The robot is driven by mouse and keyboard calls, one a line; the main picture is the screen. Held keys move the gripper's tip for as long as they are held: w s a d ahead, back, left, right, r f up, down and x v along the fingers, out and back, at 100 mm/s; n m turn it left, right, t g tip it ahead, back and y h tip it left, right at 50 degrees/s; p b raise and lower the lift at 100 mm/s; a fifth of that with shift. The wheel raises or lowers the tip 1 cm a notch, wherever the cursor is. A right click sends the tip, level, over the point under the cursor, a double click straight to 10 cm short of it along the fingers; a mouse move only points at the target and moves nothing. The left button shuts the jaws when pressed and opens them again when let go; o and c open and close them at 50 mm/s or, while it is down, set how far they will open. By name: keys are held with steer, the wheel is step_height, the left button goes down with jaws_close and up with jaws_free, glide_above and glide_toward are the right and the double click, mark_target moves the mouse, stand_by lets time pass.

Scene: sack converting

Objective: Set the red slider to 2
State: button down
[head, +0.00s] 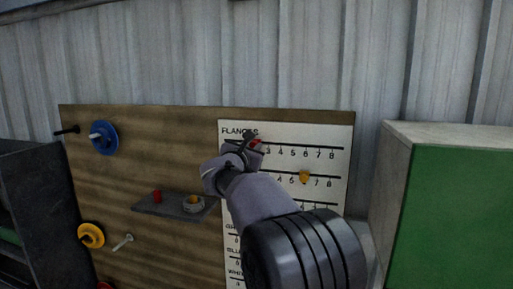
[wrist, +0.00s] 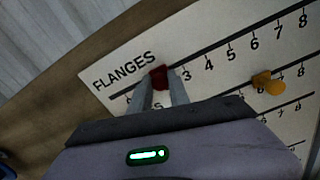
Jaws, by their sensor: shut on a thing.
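The red slider (wrist: 158,76) sits on the top line of the white number board (wrist: 106,86), by the word FLANGES. It is left of the 3 by about one number step, and my fingers hide the number below it. My gripper (wrist: 161,83) is shut on the red slider, with one finger on each side. In the head view my gripper (head: 250,142) covers the left end of the top scale, and only a bit of the red slider (head: 256,142) shows.
A yellow slider (wrist: 268,84) sits on the second line, near 6 in the head view. Left of the board, a small shelf (head: 160,207) juts out with a red piece and a ring. A blue disc (head: 104,138) hangs on a peg. A green-fronted cabinet (head: 455,200) stands at right.

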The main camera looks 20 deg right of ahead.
steer(key=c, duration=1.2)
jaws_free()
steer(key=shift+w, duration=0.1)
steer(key=b+v, duration=0.6)
steer(key=v, duration=1.1)
steer(key=shift+s+b, duration=0.25)
steer(key=shift+b, duration=0.15)
steer(key=shift+a+f, duration=0.1)
steer(key=shift+a, duration=0.05)
